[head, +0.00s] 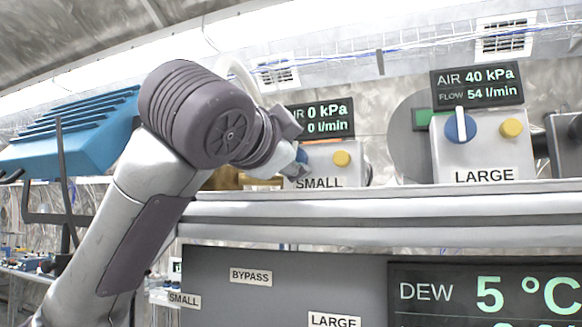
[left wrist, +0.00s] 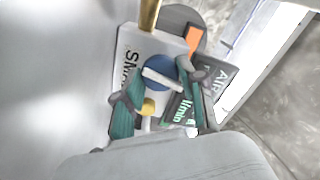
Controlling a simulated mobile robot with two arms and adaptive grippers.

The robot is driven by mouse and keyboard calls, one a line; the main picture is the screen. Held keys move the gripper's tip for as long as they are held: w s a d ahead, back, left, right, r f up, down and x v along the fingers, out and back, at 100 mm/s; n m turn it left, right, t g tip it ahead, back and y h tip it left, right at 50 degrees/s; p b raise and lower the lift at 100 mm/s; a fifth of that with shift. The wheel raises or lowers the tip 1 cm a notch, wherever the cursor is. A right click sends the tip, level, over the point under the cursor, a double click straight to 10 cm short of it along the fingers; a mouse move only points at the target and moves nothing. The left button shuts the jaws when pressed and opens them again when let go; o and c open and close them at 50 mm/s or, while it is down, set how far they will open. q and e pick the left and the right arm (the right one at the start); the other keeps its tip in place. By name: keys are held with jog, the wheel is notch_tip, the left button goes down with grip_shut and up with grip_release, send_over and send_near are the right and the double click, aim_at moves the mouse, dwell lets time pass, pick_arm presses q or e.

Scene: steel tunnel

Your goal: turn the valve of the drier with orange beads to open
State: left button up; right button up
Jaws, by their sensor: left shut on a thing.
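The SMALL box (head: 325,168) stands on the rail, mostly behind my left gripper (head: 292,158). In the left wrist view the SMALL box (left wrist: 125,50) has a blue round valve knob (left wrist: 158,62) with a white bar handle (left wrist: 163,79). My left gripper (left wrist: 161,84) has its teal fingers on either side of this handle, shut on it. The LARGE box (head: 485,155) at the right has a blue knob (head: 460,127) with its white handle upright. An orange patch (left wrist: 194,40) shows beside the SMALL box. I cannot make out beads. My right gripper is not in view.
The display (head: 328,119) above SMALL reads 0 kPa and 0 l/min, partly covered. The LARGE display (head: 477,87) reads 40 kPa and 54 l/min. Yellow buttons (head: 342,158) sit beside the knobs. A rail (head: 400,205) runs below the boxes, above a dark panel (head: 290,285).

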pick_arm(q)
jog(key=shift+f+n+b, duration=0.2)
jog(key=shift+n+b, duration=0.25)
jog(key=shift+n, duration=0.65)
jog(key=o, duration=1.1)
jog(key=shift+o, duration=0.2)
jog(key=shift+r, duration=0.1)
jog(key=shift+s+a, duration=0.1)
jog(key=shift+s, duration=0.1)
jog(key=v, duration=1.1)
jog(key=shift+s+a, duration=0.1)
jog(key=shift+s, duration=0.2)
